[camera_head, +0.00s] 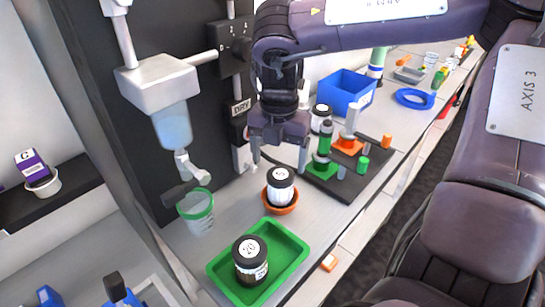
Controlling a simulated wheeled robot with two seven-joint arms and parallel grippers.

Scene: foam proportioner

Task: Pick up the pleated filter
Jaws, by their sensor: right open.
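No part is clearly recognisable as the pleated filter, and I cannot tell which one it is. A white cylinder with a black, marked top (280,184) stands upright in a round orange-brown cup (283,208) on the grey bench. My right gripper (279,168) points down with its fingers spread. In the picture its fingertips lie to either side of the black top and just above it; I cannot tell the depth gap. It holds nothing visible. My left gripper is not in view.
A clear cup with a green rim (198,212) stands left, below a wall-mounted dispenser (158,80). A blue bin (347,90) stands farther back. An orange piece (329,262) lies by the bench edge.

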